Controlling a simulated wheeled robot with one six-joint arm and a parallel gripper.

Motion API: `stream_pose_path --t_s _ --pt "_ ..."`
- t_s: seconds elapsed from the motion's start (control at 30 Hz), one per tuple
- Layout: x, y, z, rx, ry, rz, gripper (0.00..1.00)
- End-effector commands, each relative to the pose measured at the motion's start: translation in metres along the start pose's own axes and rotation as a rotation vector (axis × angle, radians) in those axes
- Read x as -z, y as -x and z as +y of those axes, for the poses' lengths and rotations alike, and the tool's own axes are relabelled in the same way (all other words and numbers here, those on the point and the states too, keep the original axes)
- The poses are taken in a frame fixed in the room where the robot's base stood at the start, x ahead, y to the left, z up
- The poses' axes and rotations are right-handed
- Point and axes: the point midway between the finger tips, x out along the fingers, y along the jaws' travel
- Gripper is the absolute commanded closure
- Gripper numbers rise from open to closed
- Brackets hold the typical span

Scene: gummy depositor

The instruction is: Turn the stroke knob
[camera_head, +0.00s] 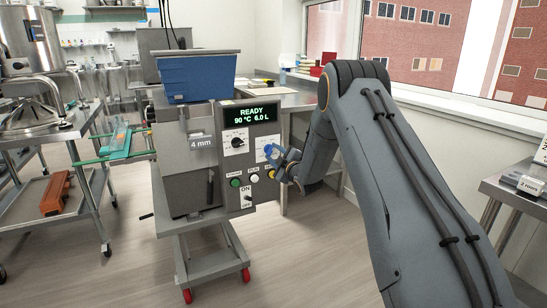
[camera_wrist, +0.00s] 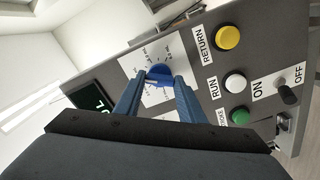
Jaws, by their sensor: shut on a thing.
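The stroke knob is a blue knob (camera_wrist: 158,74) on a white dial plate with printed marks, on the grey control panel (camera_wrist: 200,70). My gripper (camera_wrist: 160,82) is shut on this knob, one blue-grey finger on each side. The fingers hide part of the knob and dial, and the marks are too small to read. In the head view my gripper (camera_head: 275,154) reaches the right side of the panel and largely covers the knob.
A black dial knob (camera_head: 237,142) is left of my gripper. Yellow (camera_wrist: 228,38), white (camera_wrist: 236,83) and green (camera_wrist: 239,116) buttons and an ON/OFF switch (camera_wrist: 288,95) are close by. A blue hopper (camera_head: 198,77) sits on top.

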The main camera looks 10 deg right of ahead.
Motion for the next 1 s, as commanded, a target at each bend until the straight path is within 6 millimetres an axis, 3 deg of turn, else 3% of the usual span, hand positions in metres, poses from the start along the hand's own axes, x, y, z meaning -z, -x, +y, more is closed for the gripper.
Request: stream_pose_path --t_s 0.73,0.77,0.8,0.87,1.0 --pt "0.0001 0.0003 -0.0007 0.002 0.092 0.0 0.86" --pt "0.0001 0.0003 -0.0007 0.002 0.092 0.0 0.62" --pt "0.0001 0.0003 -0.0007 0.002 0.091 0.0 0.56" --pt "0.0001 0.0002 -0.0006 0.001 0.091 0.0 0.46" --pt "-0.0001 0.0002 -0.0003 0.001 0.091 0.0 0.45"
